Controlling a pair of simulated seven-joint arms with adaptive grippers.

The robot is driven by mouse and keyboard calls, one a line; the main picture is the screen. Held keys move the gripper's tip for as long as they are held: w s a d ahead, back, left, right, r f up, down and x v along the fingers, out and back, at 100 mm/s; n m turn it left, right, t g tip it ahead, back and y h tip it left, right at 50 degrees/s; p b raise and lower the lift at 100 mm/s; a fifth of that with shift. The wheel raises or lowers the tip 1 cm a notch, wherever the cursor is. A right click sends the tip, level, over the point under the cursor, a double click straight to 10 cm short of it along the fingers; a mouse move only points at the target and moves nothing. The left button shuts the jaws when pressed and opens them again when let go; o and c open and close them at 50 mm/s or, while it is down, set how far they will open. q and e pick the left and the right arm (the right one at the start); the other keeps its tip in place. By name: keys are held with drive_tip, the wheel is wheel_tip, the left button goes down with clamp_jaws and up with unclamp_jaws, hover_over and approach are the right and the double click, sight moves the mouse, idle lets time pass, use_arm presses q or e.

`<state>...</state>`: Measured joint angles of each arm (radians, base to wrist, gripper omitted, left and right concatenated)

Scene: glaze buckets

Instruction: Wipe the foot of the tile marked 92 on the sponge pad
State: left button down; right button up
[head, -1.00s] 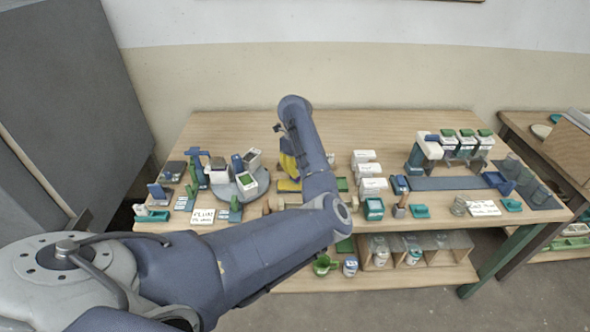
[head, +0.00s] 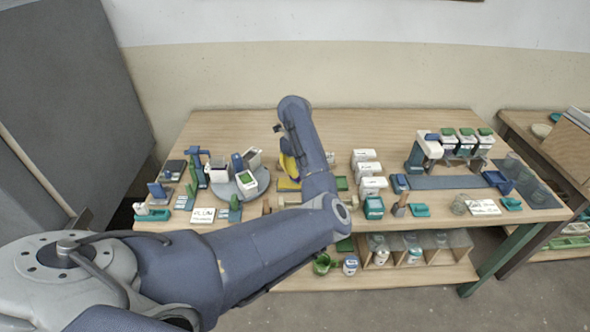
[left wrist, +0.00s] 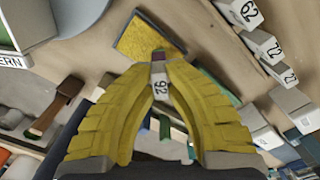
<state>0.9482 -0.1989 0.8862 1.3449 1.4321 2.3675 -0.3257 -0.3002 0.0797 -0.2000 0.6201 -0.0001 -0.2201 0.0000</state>
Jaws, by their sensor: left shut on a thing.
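The tile marked 92 (left wrist: 159,88) is a small white-faced piece with a dark purple end, held between the yellow fingers of my left gripper (left wrist: 158,70). In the left wrist view the purple end overlaps the near edge of the sponge pad (left wrist: 148,36), a yellow pad in a dark blue frame. I cannot tell whether it touches the pad. In the head view the sponge pad (head: 288,185) shows partly beside my arm, with the yellow fingers of my left gripper (head: 290,170) above it. The tile is hidden there. My right gripper is not in view.
White blocks marked 62 (left wrist: 243,12) and 72 (left wrist: 263,43) stand right of the pad. A round grey turntable (head: 224,187) with boxes stands left in the head view. A blue-grey strip (head: 448,184) lies at right. The back of the table is clear.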

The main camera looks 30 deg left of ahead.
use_arm(q)
drive_tip(key=shift+f, duration=0.4)
idle(1.0)
drive_tip(key=shift+s+a, duration=0.1)
drive_tip(key=shift+a, duration=0.05)
drive_tip(key=shift+s+a, duration=0.45)
drive_tip(key=shift+a, duration=0.2)
drive_tip(key=shift+s+a, duration=0.1)
drive_tip(key=shift+a, duration=0.05)
drive_tip(key=shift+s+a+r, duration=0.1)
drive_tip(key=shift+s+a, duration=0.25)
drive_tip(key=shift+a, duration=0.2)
drive_tip(key=shift+w+d, duration=0.1)
drive_tip(key=shift+d, duration=0.1)
drive_tip(key=shift+w+d, duration=0.45)
drive_tip(key=shift+d, duration=0.15)
drive_tip(key=shift+d, duration=0.1)
drive_tip(key=shift+w+d, duration=0.45)
drive_tip(key=shift+d, duration=0.15)
